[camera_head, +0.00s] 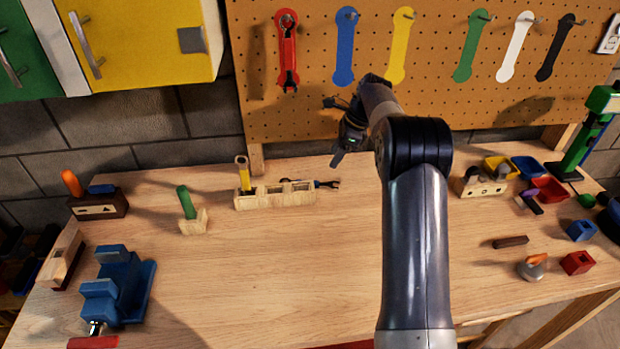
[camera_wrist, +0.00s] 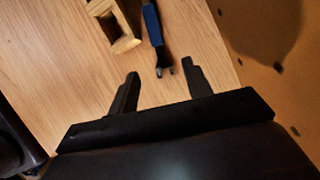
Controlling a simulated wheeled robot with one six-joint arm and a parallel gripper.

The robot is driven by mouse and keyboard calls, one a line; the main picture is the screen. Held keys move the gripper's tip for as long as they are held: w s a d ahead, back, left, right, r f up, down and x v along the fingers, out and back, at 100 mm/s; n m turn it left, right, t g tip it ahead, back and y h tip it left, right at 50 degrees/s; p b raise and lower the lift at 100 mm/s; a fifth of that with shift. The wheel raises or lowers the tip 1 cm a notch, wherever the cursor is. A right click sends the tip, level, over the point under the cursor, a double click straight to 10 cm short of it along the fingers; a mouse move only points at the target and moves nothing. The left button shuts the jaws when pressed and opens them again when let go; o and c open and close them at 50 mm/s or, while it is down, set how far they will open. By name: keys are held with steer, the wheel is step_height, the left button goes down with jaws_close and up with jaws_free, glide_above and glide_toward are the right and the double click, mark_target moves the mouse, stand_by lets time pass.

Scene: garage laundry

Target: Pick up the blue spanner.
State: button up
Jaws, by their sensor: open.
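The blue spanner (camera_head: 318,183) lies on the bench behind the wooden holder (camera_head: 262,202), and only its dark open-ended head and a bit of blue show past the holder's right end. In the wrist view, its blue handle (camera_wrist: 153,24) runs up out of the picture and its forked dark head points at my gripper. My gripper (camera_wrist: 160,69) is open and empty, with the spanner's head between the fingertips in the picture. I cannot tell the height gap. In the head view my gripper (camera_head: 342,132) hangs above the back of the bench, right of the holder.
A yellow tool (camera_head: 244,175) stands in the holder's left slot. A pegboard (camera_head: 440,100) with coloured tool shapes rises close behind my gripper. A green-handled tool (camera_head: 186,203) and a blue vise (camera_head: 115,288) are to the left. The middle of the bench is clear.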

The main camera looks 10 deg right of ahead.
mark_target(320, 184)
steer(key=x, duration=0.4)
steer(key=shift+s, duration=0.15)
steer(key=shift+s+p+x, duration=0.15)
steer(key=shift+p+x, duration=0.4)
steer(key=shift+x, duration=1)
steer(key=shift+s+p+x, duration=0.1)
steer(key=shift+p+x, duration=0.4)
steer(key=shift+x, duration=1.05)
steer(key=shift+w+d+f, duration=0.1)
